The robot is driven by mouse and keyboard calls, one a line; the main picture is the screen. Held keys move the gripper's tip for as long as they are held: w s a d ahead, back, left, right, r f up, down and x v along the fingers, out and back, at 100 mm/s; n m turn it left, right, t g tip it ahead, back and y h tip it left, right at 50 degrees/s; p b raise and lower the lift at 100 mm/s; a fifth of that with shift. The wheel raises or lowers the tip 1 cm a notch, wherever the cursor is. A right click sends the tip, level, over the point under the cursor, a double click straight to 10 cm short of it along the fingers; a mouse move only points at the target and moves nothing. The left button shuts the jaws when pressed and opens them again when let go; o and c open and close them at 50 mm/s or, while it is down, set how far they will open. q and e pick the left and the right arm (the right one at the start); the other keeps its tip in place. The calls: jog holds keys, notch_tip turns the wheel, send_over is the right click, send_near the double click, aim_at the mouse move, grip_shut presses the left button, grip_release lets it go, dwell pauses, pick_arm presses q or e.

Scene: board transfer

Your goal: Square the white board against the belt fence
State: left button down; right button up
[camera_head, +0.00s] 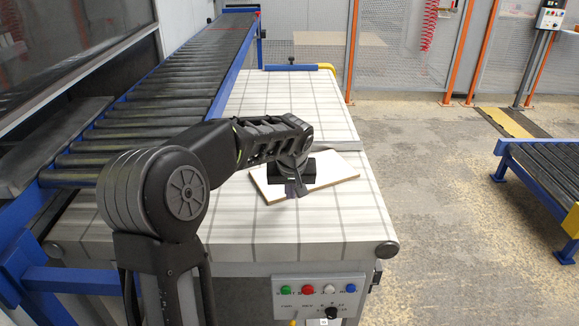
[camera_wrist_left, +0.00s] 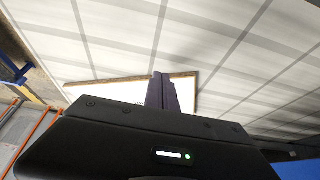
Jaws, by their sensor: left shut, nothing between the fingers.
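The white board (camera_head: 335,171) with brown edges lies flat and askew on the pale, grid-lined belt (camera_head: 340,220), in its near half. My left gripper (camera_head: 296,190) is shut and empty, pointing down over the board's left part and hiding some of it. In the left wrist view the closed fingers (camera_wrist_left: 166,92) stand in front of the board (camera_wrist_left: 128,93). I cannot tell whether the fingertips touch it. A blue bar (camera_head: 290,67) with a yellow end crosses the belt's far end; I cannot tell if this is the fence. My right gripper is out of view.
A roller conveyor (camera_head: 190,80) with blue rails runs along the belt's left side. A control panel (camera_head: 320,298) with coloured buttons is on the near end. Another roller conveyor (camera_head: 545,170) stands at right.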

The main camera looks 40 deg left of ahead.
pick_arm(q)
jog(key=shift+b+x, duration=0.55)
jog(key=shift+x, duration=0.8)
jog(key=shift+w+a+r+p, duration=0.1)
jog(key=shift+a+r+p, duration=0.05)
jog(key=shift+p, duration=0.2)
jog(key=shift+w+a+p, duration=0.55)
jog(key=shift+w, duration=0.25)
jog(key=shift+w+a+p, duration=0.5)
jog(key=shift+w+a, duration=0.1)
jog(key=shift+w, duration=0.2)
jog(key=shift+w+a+p, duration=0.65)
jog(key=shift+w+p, duration=0.05)
jog(key=shift+w, duration=0.15)
jog(key=shift+w+a+p, duration=0.65)
jog(key=shift+w+p, duration=0.05)
jog(key=shift+w, duration=0.1)
jog(key=shift+s+d+b, duration=0.1)
jog(key=shift+d+b, duration=0.05)
jog(key=shift+b, duration=0.25)
jog(key=shift+s+d+b, duration=0.55)
jog(key=shift+s+b, duration=0.05)
jog(key=shift+s, duration=0.25)
